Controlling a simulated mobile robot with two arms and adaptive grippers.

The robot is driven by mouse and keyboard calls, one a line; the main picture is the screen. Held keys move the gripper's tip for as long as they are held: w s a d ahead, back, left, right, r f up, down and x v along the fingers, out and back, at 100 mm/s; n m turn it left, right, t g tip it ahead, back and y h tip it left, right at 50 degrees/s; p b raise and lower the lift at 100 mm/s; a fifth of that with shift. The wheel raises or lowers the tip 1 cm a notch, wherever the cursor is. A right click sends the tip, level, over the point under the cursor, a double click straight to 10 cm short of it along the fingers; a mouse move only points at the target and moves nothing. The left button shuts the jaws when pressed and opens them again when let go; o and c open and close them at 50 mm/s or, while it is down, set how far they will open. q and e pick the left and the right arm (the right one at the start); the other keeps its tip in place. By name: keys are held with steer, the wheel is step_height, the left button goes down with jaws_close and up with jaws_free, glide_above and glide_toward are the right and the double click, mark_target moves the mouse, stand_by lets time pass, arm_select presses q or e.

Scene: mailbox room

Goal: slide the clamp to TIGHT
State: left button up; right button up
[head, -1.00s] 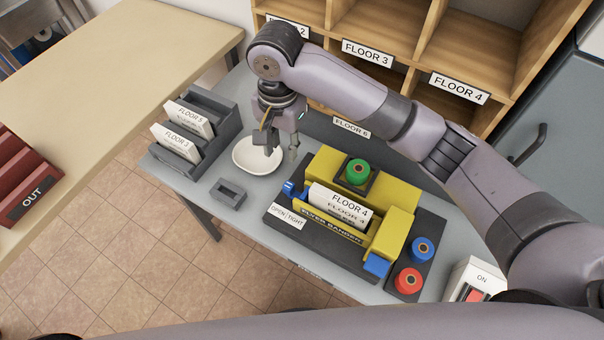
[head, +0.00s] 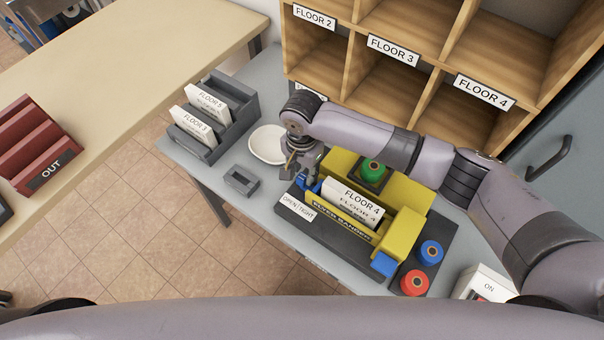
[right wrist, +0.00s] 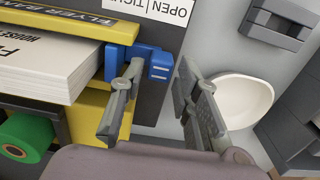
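The blue clamp (head: 308,184) is at the left end of the yellow flyer bander (head: 405,235), by the OPEN | TIGHT label (head: 296,207). In the right wrist view, the blue clamp (right wrist: 160,66) has a ribbed end and lies just ahead of the fingers. My right gripper (head: 299,174) is over the clamp. In the right wrist view, my right gripper (right wrist: 158,78) is open, with one finger overlapping the clamp's blue body and the other apart from it. Contact cannot be told. A FLOOR 4 flyer stack (head: 350,204) stands in the bander. My left gripper is not in view.
A white bowl (head: 267,145) and a small grey holder (head: 241,180) are left of the bander. A grey rack (head: 205,148) holds flyers. Green (head: 373,170), blue (head: 430,252) and red (head: 414,282) spools are around the bander. Wooden cubbies (head: 400,50) stand behind.

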steer(key=shift+f, duration=1.15)
jaws_close()
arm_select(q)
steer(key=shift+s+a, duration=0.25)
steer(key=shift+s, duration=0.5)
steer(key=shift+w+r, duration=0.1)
